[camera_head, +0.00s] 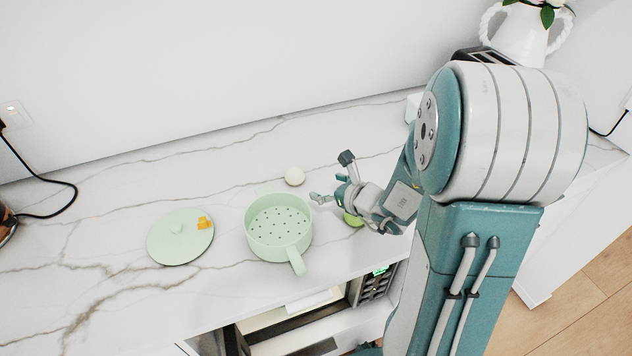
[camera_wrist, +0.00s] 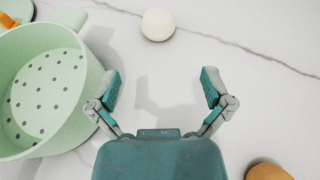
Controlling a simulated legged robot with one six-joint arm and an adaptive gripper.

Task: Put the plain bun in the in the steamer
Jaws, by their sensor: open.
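A plain white bun (camera_head: 294,176) sits on the marble counter just behind the steamer; it also shows at the top of the wrist view (camera_wrist: 158,24). The pale green steamer (camera_head: 279,228) is a round pot with a perforated bottom and looks empty; its wall fills the left of the wrist view (camera_wrist: 62,75). Its lid (camera_head: 166,243) lies on the counter to the left. My gripper (camera_head: 333,177) is open and empty to the right of the steamer. In the wrist view the fingers (camera_wrist: 160,90) are spread, with the bun beyond them, apart from both.
A small orange-yellow item (camera_head: 204,223) lies on the lid. A green round item (camera_head: 353,219) is partly hidden under my gripper. A brown round item (camera_wrist: 268,171) shows at the wrist view's lower right. The counter behind the bun is clear.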

